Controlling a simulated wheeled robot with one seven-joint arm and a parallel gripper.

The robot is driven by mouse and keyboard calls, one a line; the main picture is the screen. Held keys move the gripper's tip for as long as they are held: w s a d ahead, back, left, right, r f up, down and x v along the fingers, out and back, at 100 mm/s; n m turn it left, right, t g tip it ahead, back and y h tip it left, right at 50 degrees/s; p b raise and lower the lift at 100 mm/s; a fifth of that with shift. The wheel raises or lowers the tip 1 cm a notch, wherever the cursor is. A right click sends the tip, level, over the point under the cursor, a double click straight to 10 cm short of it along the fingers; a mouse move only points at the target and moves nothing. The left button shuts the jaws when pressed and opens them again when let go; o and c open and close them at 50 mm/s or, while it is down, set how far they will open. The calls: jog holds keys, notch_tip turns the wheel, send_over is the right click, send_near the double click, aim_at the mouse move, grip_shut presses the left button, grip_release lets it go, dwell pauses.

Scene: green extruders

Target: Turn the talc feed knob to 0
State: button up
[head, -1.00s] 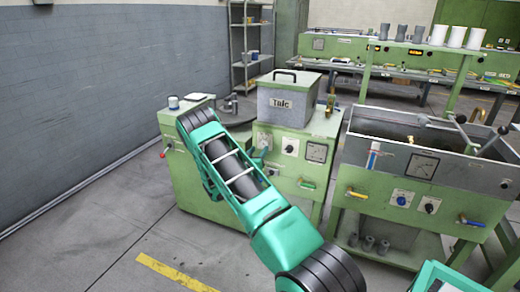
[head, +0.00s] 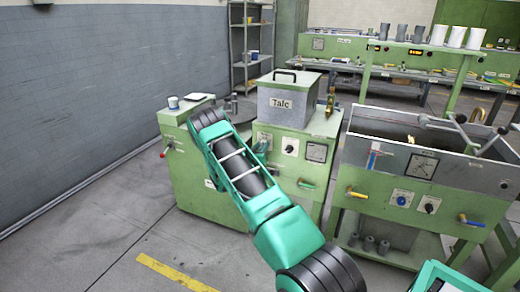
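The grey talc box (head: 288,99), labelled "Talc", has a dark handle on its lid and sits on a green machine cabinet (head: 325,127). On the cabinet front is a dark knob on a white dial plate (head: 291,147); its markings are too small to read. My teal arm crosses the front of the cabinet, and its far end is by the cabinet's left part. A small teal part, perhaps of my gripper (head: 262,146), shows beside the arm, left of the dial. The fingers are not clear, and the arm hides the panel behind it.
A green trough machine (head: 385,183) with knobs and levers stands to the right. A red-knobbed lever (head: 165,153) sticks out at left. The floor at left is open.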

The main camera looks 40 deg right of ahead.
jog(key=shift+w+n, duration=0.1)
jog(key=shift+n, duration=0.2)
jog(key=n, duration=0.2)
jog(key=shift+w+a+n, duration=0.1)
jog(key=shift+a+n, duration=0.05)
jog(key=shift+n, duration=0.15)
jog(key=n, duration=0.8)
jog(key=shift+w+a+n, duration=0.1)
jog(key=shift+w+n, duration=0.05)
jog(key=shift+n, duration=0.15)
jog(key=shift+w+a+f+n+g, duration=0.1)
jog(key=shift+n+g, duration=0.1)
jog(key=shift+n, duration=0.7)
jog(key=shift+f+n+g, duration=0.1)
jog(key=shift+n+g, duration=0.1)
jog(key=shift+n, duration=0.7)
jog(key=o, duration=1)
jog(key=shift+o, duration=0.2)
jog(key=shift+s, duration=0.2)
